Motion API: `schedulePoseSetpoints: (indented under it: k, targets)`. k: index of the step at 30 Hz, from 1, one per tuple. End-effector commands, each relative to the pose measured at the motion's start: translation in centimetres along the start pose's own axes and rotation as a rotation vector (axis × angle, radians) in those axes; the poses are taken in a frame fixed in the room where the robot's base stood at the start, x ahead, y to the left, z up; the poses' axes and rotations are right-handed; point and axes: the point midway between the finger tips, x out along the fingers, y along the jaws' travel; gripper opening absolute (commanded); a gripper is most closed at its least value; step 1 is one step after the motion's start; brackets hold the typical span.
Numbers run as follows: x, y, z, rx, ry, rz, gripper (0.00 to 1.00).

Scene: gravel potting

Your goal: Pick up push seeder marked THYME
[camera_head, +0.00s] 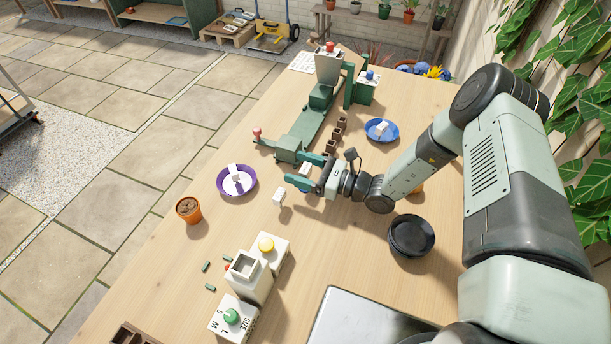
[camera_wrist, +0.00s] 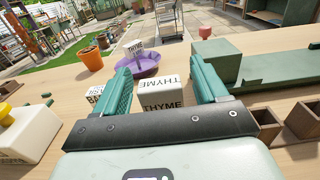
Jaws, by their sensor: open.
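The push seeder marked THYME is a white block (camera_wrist: 163,97) with black lettering on its top and front in the wrist view. It stands between the two green fingers of my gripper (camera_wrist: 160,70), with a small gap on each side. My gripper is open and low over the table. In the head view my gripper (camera_head: 295,169) reaches left, with a pale block (camera_head: 305,169) partly hidden between its fingers. A second white block (camera_wrist: 95,96), lettered "BA…", is partly hidden behind the left finger in the wrist view. It appears to be the white block (camera_head: 279,198) beside the gripper.
A purple saucer (camera_wrist: 150,68) with a THYME tag lies beyond the fingers. A terracotta pot (camera_head: 188,210) stands left of it. A green machine (camera_head: 312,115) and brown pots (camera_head: 331,146) stand close by. White button boxes (camera_head: 245,285) are in front; dark saucers (camera_head: 411,236) are at right.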

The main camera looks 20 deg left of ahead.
Motion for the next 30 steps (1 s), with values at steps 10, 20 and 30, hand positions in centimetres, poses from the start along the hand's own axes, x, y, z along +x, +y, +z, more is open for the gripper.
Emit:
schedulePoseSetpoints:
  k: [10,20,30]
  targets:
    - [0.8,-0.02,-0.07,0.002,0.003,-0.002,0.72]
    - [0.79,-0.02,-0.06,0.002,0.003,-0.002,0.22]
    - [0.77,-0.1,0.6,0.001,0.002,-0.003,0.15]
